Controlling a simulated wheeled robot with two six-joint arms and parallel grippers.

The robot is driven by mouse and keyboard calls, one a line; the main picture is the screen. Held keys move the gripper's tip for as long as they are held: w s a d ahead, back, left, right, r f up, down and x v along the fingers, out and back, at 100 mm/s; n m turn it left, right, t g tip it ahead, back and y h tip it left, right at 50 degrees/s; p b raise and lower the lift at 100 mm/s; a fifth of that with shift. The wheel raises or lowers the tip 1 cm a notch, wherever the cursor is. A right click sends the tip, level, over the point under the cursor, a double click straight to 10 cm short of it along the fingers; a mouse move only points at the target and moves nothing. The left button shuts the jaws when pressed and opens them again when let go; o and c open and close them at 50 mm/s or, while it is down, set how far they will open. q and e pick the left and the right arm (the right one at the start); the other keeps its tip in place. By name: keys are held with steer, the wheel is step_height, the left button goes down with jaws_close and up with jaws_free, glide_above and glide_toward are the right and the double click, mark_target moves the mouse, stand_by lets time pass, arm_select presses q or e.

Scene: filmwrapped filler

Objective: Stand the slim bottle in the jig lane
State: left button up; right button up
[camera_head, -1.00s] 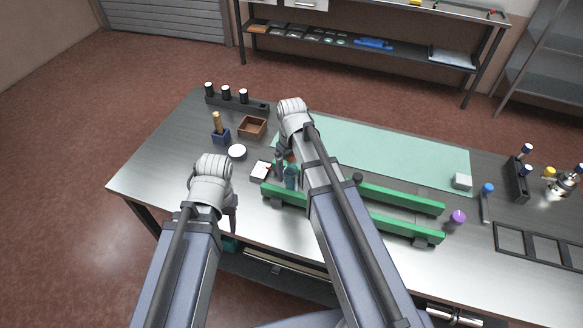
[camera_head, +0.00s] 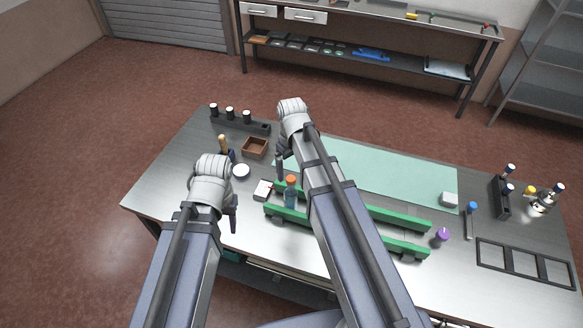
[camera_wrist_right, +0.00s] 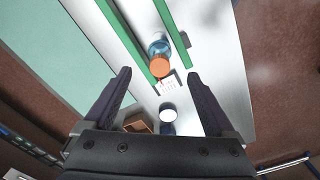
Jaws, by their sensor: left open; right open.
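The slim bottle (camera_head: 291,200), clear blue with an orange cap (camera_head: 291,180), stands upright between the two green rails of the jig lane (camera_head: 400,245), near the lane's left end. It also shows in the right wrist view (camera_wrist_right: 158,45), between the rails (camera_wrist_right: 176,36). My right gripper (camera_head: 281,172) is open and empty, just beyond the bottle and apart from it. In the right wrist view its spread fingers (camera_wrist_right: 157,76) have nothing between them. My left gripper (camera_head: 233,218) is open and empty, hanging to the left of the lane. My right arm hides the lane's middle.
A white card (camera_head: 263,190), a white round lid (camera_head: 241,171) and a brown box (camera_head: 255,147) lie near the lane's left end. A purple-capped item (camera_head: 441,236) stands by its right end. A black frame (camera_head: 525,263) lies further right. The green mat (camera_head: 400,175) is mostly clear.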

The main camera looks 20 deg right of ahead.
steer(key=shift+r, duration=0.4)
steer(key=s+a+h, duration=0.1)
steer(key=s+a, duration=0.9)
steer(key=s, duration=0.4)
steer(key=shift+s+a+m, duration=0.2)
steer(key=shift+a+m, duration=0.05)
steer(key=shift+m, duration=0.15)
